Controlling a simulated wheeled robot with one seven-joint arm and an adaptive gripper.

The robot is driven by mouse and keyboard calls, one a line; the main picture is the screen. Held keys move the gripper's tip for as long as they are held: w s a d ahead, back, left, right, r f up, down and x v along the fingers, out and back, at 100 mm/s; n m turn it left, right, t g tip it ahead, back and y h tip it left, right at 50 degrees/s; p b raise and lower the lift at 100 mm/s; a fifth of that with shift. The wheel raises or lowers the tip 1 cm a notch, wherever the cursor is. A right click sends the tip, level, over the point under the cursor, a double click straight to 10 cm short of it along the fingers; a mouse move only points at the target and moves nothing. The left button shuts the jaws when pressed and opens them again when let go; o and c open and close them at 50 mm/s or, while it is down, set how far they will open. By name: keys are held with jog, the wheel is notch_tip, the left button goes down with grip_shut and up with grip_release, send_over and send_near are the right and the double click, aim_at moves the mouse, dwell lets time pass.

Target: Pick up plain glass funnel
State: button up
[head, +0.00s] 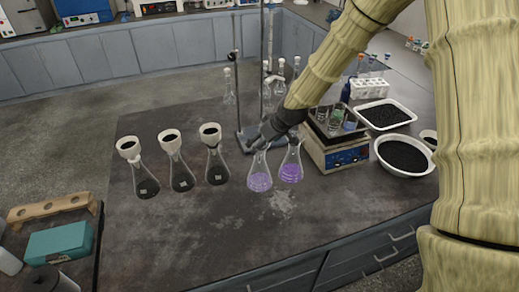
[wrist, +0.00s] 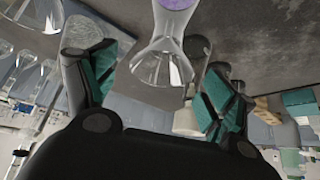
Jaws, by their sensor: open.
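The plain glass funnel (wrist: 160,68) is a clear cone in the wrist view, seated in the neck of a flask with purple liquid (wrist: 175,4). My gripper (wrist: 160,88) is open, with its green-padded fingers on either side of the funnel and apart from it. In the head view, two purple-filled conical flasks, a left one (head: 260,179) and a right one (head: 291,171), stand side by side. My gripper (head: 264,137) is just above the left one; the dark fingers and arm hide most of the funnel there.
Three dark-filled flasks with white funnels (head: 169,136) stand to the left. A hotplate (head: 337,154) with small beakers, a white bowl (head: 404,155) and a tray (head: 384,114) of black grains are to the right. A metal stand (head: 240,137) is behind. The front table is clear.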

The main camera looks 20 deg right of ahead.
jog(key=shift+p+x, duration=0.7)
jog(key=shift+x, duration=1)
jog(key=shift+s, duration=0.15)
jog(key=shift+c, duration=0.2)
jog(key=c, duration=1)
